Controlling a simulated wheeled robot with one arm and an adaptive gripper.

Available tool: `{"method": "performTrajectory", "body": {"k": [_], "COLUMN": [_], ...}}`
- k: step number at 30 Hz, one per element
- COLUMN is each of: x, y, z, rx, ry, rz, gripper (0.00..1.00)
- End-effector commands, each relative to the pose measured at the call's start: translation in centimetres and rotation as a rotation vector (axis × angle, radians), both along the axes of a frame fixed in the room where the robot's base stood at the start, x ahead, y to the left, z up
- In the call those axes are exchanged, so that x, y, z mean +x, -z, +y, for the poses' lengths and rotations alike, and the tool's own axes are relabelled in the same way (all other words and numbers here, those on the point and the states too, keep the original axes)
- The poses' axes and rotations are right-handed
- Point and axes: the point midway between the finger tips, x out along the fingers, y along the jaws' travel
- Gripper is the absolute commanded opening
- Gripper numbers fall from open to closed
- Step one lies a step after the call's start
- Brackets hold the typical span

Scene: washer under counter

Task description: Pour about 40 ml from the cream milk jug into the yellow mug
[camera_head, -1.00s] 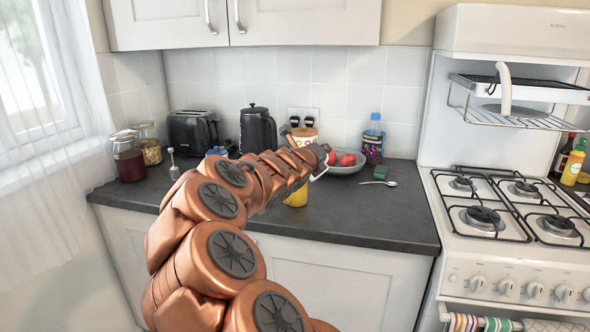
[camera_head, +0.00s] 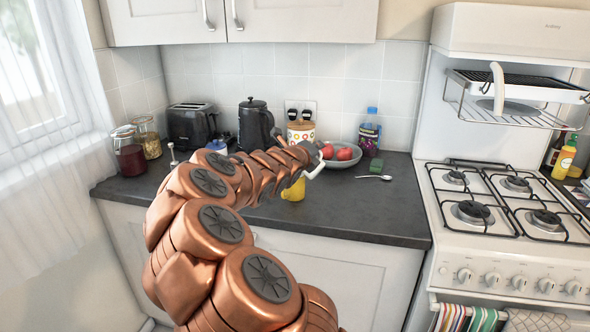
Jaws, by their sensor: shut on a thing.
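The yellow mug (camera_head: 294,190) stands on the dark counter near its front edge, its upper part partly covered by my arm. My gripper (camera_head: 313,160) is at the end of my copper arm, just above and right of the mug. A pale curved piece (camera_head: 317,171), which looks like part of the cream milk jug, sticks out beside my gripper. My gripper is shut on the jug, but the fingers are mostly hidden. The rest of the jug is hidden behind my arm, so I cannot tell its tilt or see any milk.
Behind stand a toaster (camera_head: 191,125), a black kettle (camera_head: 255,127) and a patterned canister (camera_head: 301,134). The right front counter is clear.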

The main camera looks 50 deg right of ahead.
Motion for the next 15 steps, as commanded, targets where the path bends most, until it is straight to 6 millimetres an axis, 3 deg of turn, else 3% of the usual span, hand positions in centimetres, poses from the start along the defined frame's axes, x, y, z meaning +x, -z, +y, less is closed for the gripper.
{"method": "performTrajectory", "body": {"k": [15], "x": [-0.89], "y": [0.03], "z": [0.07], "rx": [-0.002], "ry": [0.003], "rz": [0.016], "gripper": [0.0]}}
